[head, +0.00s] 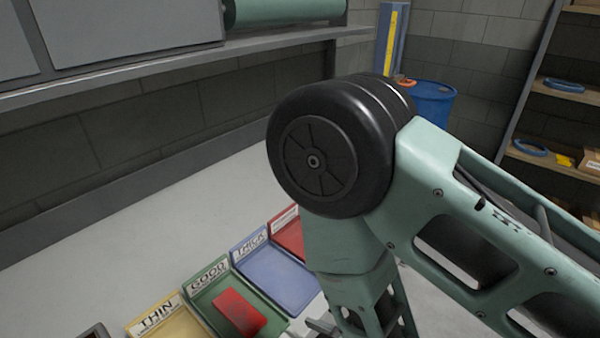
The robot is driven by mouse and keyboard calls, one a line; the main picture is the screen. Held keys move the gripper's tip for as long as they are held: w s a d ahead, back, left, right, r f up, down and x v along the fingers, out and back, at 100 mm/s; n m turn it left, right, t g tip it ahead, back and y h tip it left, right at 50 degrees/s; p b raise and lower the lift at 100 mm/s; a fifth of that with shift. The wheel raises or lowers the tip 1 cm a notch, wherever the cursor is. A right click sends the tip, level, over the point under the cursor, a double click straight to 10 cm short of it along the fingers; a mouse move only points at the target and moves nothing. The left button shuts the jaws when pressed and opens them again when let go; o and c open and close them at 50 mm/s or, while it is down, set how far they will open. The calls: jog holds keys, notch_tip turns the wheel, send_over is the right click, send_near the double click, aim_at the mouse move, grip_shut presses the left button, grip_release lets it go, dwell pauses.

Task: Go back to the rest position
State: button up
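My arm reaches in from the right, bends at a large black joint and runs down past the bottom edge. My gripper is not visible; the lower arm leaves the picture at the bottom. On the pale worktop stand a yellow tray labelled THIN (172,327), a green tray labelled GOOD (203,304), a blue tray labelled THICK (268,267) and a red tray (290,237), whose label is unreadable and which is partly hidden by my arm. A red block (239,313) lies in the green tray.
A grey shelf edge (160,77) with a green roller (285,10) runs above the worktop (120,255). A blue barrel (435,103) and a blue post (391,38) stand behind my arm. Shelving (560,95) is at right. The worktop left of the trays is mostly clear.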

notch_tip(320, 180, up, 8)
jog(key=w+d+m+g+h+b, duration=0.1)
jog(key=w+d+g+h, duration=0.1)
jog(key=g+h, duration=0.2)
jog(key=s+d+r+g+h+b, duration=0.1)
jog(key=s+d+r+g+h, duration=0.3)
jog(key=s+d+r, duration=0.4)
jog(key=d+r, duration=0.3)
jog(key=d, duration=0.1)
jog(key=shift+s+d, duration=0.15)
